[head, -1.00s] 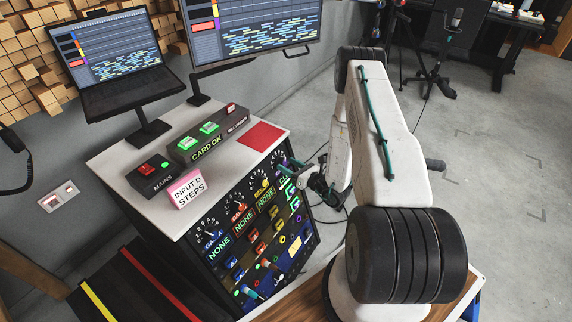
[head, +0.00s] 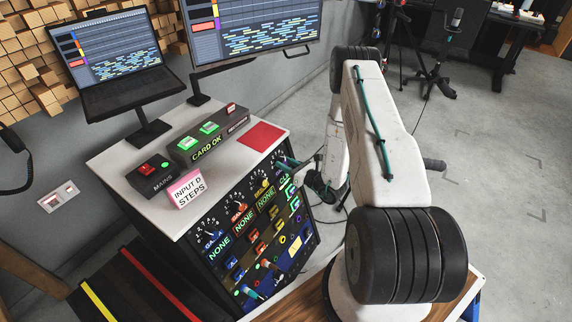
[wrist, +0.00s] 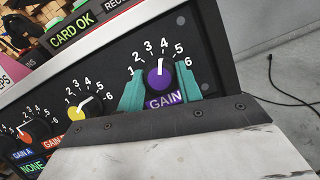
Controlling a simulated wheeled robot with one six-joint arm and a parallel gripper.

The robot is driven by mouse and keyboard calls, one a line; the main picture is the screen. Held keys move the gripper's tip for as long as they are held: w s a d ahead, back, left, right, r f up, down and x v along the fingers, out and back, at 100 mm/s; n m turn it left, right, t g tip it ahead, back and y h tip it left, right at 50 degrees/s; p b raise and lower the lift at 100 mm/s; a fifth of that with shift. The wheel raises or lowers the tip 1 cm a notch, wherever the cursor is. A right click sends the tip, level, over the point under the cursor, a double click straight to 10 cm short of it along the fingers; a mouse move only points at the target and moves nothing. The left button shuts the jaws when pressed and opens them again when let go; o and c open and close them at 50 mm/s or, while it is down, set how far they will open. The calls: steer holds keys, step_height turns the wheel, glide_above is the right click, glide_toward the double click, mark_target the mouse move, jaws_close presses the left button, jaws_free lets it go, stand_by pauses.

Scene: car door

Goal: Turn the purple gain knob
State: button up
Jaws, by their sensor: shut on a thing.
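The purple gain knob (wrist: 158,79) sits on the dark upper panel in the wrist view, above a purple GAIN label. Its white pointer is near the 4 on a scale from 1 to 6. My gripper (wrist: 161,84) has one teal finger on the knob's left and one on its right, and it is shut on the knob. The fingers hide parts of the scale's lower ends. In the head view, my arm reaches the panel's upper right corner, where the knob and the fingertips are too small to make out clearly.
A yellow knob (wrist: 77,113) and a red knob (wrist: 25,136) sit left along the same panel row. Open floor lies right.

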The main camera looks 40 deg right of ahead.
steer(key=shift+d+n+g+y, duration=0.2)
steer(key=shift+n+y, duration=0.45)
steer(key=shift+n, duration=1.05)
steer(key=shift+a+n+g+y, duration=0.1)
steer(key=shift+n+g+y, duration=0.4)
steer(key=shift+n, duration=1.2)
steer(key=o, duration=1)
steer(key=v, duration=0.7)
steer(key=shift+s+d+f, duration=0.2)
steer(key=shift+s, duration=0.15)
